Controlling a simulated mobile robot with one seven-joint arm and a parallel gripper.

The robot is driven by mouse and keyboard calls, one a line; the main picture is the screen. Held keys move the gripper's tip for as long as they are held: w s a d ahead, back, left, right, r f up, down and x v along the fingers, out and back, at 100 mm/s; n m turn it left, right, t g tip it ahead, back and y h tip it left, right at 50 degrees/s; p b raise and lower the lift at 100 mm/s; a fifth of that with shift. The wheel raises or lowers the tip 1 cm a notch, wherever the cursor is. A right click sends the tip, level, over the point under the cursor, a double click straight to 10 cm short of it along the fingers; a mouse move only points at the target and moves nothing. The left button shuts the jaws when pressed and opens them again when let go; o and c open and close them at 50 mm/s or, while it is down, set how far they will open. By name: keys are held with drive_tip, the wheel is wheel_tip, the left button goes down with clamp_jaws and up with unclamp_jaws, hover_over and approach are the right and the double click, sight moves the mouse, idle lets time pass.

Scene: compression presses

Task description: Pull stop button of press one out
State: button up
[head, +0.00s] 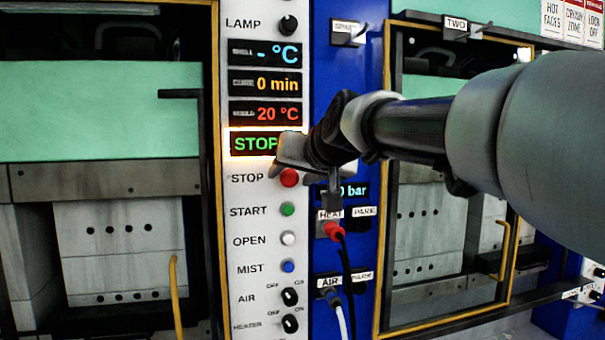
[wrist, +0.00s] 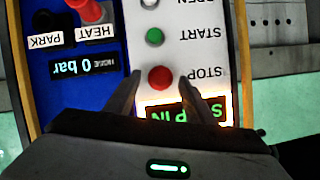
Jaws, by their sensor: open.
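The red stop button (head: 289,178) of press one is on the white control panel (head: 262,208), beside the label STOP. Above it, a lit green display (head: 250,143) reads STOP, its right part hidden by my gripper (head: 283,168). In the wrist view, which shows the panel upside down, the red button (wrist: 160,77) lies between the two spread fingertips of my gripper (wrist: 159,80). The gripper is open, with a gap visible on each side of the button. I cannot tell how deep the fingertips reach around it.
The green start button (head: 287,209), white open button (head: 288,238) and blue mist button (head: 287,267) sit below. On the blue panel to the right, a red plug (head: 333,231) with a black cable is in the HEAT socket. Press one's open frame (head: 125,240) stands left.

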drive_tip(key=shift+c, duration=0.3)
clamp_jaws()
drive_tip(key=shift+s+d+f+b, duration=0.1)
drive_tip(key=shift+s+f+b, duration=0.1)
drive_tip(key=shift+s+b, duration=0.15)
drive_tip(key=shift+s+d+b, duration=0.15)
drive_tip(key=shift+s+b, duration=0.15)
drive_tip(key=shift+s, duration=0.1)
drive_tip(key=shift+o, duration=0.3)
unclamp_jaws()
drive_tip(key=shift+r, duration=0.15)
drive_tip(key=shift+s, duration=0.1)
drive_tip(key=b+v, duration=0.1)
drive_tip(key=v, duration=1.6)
drive_tip(key=shift+s+d, duration=0.1)
drive_tip(key=shift+s, duration=0.05)
